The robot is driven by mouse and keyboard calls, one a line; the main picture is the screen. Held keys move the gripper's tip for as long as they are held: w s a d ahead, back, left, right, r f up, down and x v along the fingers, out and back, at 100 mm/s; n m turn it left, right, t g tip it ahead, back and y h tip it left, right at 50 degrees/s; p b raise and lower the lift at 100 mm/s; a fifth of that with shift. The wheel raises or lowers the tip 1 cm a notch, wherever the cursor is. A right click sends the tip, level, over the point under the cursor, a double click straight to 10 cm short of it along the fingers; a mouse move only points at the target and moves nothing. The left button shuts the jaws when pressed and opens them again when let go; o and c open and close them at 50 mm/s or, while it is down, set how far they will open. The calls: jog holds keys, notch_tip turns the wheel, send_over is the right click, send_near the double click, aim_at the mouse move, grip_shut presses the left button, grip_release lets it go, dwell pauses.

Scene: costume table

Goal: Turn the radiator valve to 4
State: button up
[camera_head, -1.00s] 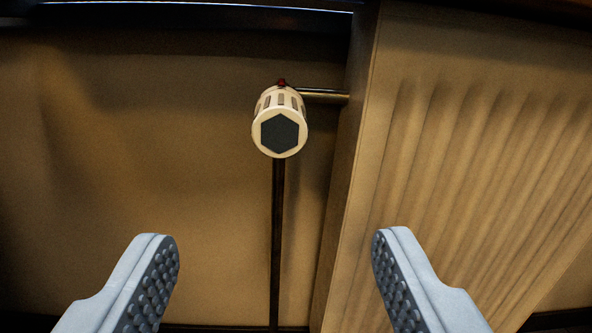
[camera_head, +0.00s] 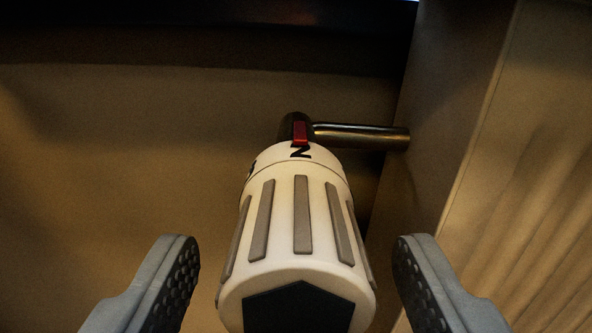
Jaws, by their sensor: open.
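The radiator valve (camera_head: 284,219) is a cream knob with raised grey ribs and a dark end face, cut off by the lower frame edge. A red marker (camera_head: 300,133) sits on the pipe fitting behind it. Just below the marker is a dark character that reads like an N or a sideways 2. Part of another character shows at the knob's left edge. My gripper (camera_head: 293,250) is open, with one finger on each side of the knob. Gaps show between both fingers and the knob, and it holds nothing.
A short metal pipe (camera_head: 362,136) runs right from the valve to the radiator (camera_head: 530,180), whose side panel stands close to the right finger. A plain tan wall (camera_head: 110,150) lies behind, with open room on the left.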

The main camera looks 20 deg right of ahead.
aim_at(298, 322)
jog(key=shift+x, duration=1.55)
jog(key=c, duration=1)
jog(key=shift+o, duration=0.2)
